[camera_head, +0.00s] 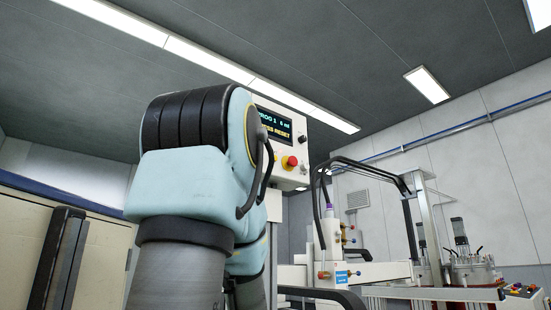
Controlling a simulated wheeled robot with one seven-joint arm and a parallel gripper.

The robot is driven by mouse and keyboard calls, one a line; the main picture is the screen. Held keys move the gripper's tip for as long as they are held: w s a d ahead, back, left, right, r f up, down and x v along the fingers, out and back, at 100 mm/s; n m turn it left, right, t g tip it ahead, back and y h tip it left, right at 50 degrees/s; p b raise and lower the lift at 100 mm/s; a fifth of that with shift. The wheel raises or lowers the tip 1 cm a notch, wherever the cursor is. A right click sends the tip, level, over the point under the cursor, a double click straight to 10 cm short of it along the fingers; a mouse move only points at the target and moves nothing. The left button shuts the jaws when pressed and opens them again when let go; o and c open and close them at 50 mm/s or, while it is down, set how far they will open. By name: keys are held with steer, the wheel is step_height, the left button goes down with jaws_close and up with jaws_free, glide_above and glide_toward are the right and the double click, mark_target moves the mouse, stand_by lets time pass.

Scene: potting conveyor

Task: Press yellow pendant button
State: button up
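A pale pendant box (296,174) stands behind my arm near the middle of the view. Its dark screen (275,126) shows "PROG 1" and a partly covered line ending in "RESET". Below the screen is a red mushroom button (291,161) with a yellow surround. My gripper is not in view.
A dispensing machine (330,238) with a black cable loop stands right of the pendant. Metal tanks (472,270) are at the far right. A small panel (521,291) with coloured buttons is at the lower right edge. A beige cabinet (104,262) is at left.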

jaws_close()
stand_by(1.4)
